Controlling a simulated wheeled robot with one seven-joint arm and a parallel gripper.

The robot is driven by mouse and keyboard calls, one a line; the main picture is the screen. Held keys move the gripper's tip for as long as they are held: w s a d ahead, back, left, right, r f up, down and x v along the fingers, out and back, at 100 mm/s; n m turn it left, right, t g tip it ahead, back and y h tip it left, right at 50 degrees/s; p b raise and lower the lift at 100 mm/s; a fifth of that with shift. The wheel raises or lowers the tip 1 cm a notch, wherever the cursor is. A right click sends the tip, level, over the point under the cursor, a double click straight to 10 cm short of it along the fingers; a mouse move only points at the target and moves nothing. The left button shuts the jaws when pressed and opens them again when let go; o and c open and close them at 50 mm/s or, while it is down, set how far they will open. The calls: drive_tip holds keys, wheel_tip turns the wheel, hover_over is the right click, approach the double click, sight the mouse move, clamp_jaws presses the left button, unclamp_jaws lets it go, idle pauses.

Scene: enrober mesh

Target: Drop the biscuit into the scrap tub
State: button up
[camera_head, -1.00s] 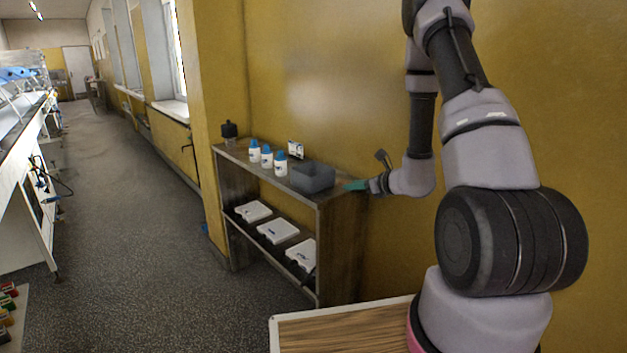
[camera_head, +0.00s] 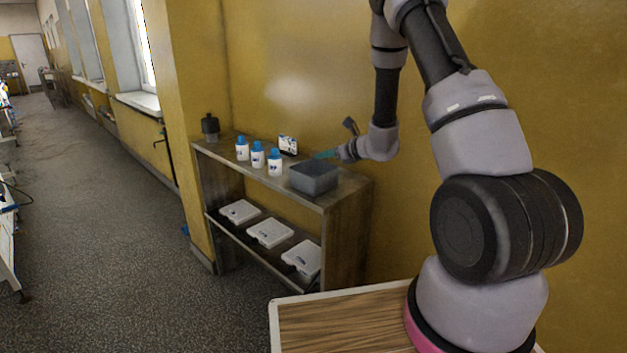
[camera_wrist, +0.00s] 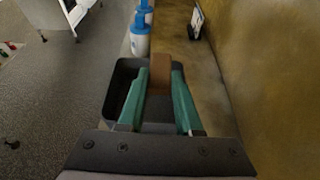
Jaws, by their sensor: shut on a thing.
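The biscuit (camera_wrist: 159,75) is a brown block held between the green fingers of my gripper (camera_wrist: 160,90) in the wrist view. The scrap tub appears to be the open dark grey box (camera_head: 313,178) on top of the shelf unit. It also shows in the wrist view (camera_wrist: 118,88), below and around the left finger. My gripper (camera_head: 328,155) is at the tub's back right edge in the head view, above rim height. In the wrist view the biscuit overlaps the tub's right part and far rim. The inside of the tub is partly hidden by the fingers.
Several blue-and-white bottles, such as one (camera_head: 274,162), stand left of the tub. A small card stand (camera_head: 288,145) and a dark jar (camera_head: 210,127) are on the same shelf top (camera_head: 340,188). White cases (camera_head: 270,233) lie on the lower shelf. A yellow wall stands behind.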

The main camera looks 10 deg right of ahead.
sight(326, 163)
drive_tip(key=shift+f, duration=1.55)
drive_tip(key=o, duration=1.1)
drive_tip(key=shift+c, duration=0.2)
drive_tip(key=shift+s, duration=0.1)
drive_tip(key=v, duration=1)
drive_tip(key=shift+s+d, duration=0.2)
drive_tip(key=shift+s, duration=0.05)
drive_tip(key=shift+r, duration=0.25)
